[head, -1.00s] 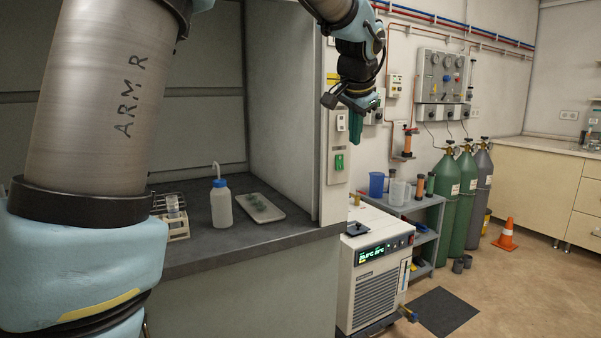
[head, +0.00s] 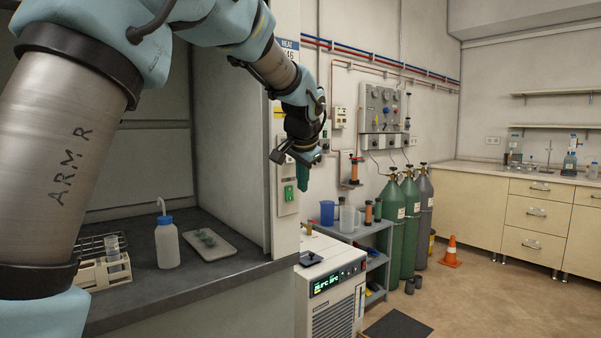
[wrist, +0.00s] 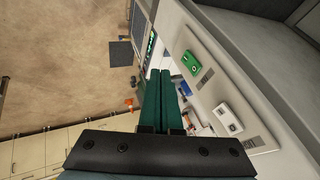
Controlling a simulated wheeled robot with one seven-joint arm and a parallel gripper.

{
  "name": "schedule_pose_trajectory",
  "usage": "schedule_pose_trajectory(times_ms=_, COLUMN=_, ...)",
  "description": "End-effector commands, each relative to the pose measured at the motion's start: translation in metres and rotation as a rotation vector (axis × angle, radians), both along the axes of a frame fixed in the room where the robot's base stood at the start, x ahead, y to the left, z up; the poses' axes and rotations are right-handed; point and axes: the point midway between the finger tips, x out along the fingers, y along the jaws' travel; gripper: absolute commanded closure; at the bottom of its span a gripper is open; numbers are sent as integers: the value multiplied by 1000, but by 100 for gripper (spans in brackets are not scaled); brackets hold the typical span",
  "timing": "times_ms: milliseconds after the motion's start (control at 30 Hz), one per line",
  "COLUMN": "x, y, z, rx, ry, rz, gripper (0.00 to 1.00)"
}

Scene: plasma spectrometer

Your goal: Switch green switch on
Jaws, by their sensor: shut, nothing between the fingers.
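The green switch (head: 289,193) is on the light front post of the fume hood, below a white switch plate. In the wrist view the green switch (wrist: 193,64) lies up and to the right of my fingertips, on a grey panel beside a white switch (wrist: 228,119). My gripper (head: 304,183) is shut and empty, with its green fingers pointing down just right of the green switch in the head view. In the wrist view the fingers (wrist: 159,85) lie side by side, apart from the switch. I cannot tell the switch's position.
The hood bench (head: 215,275) holds a wash bottle (head: 167,246), a tray (head: 228,249) and a tube rack (head: 104,274). A chiller (head: 331,290) stands below the switch post. A shelf cart, gas cylinders (head: 401,220) and an orange cone (head: 450,252) stand to the right.

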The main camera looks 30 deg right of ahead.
Motion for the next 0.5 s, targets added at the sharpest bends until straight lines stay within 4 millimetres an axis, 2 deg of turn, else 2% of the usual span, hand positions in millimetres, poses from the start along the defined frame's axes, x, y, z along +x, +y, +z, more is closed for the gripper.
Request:
schedule_pose_trajectory(times_ms=233, x=26, y=-13, z=-42, rx=4, ry=3, rz=2, gripper=100)
schedule_pose_trajectory(times_ms=300, x=39, y=-10, z=-40, rx=1, ry=1, rz=5, gripper=100)
schedule_pose_trajectory(times_ms=500, x=59, y=-7, z=-44, rx=0, ry=2, rz=2, gripper=100)
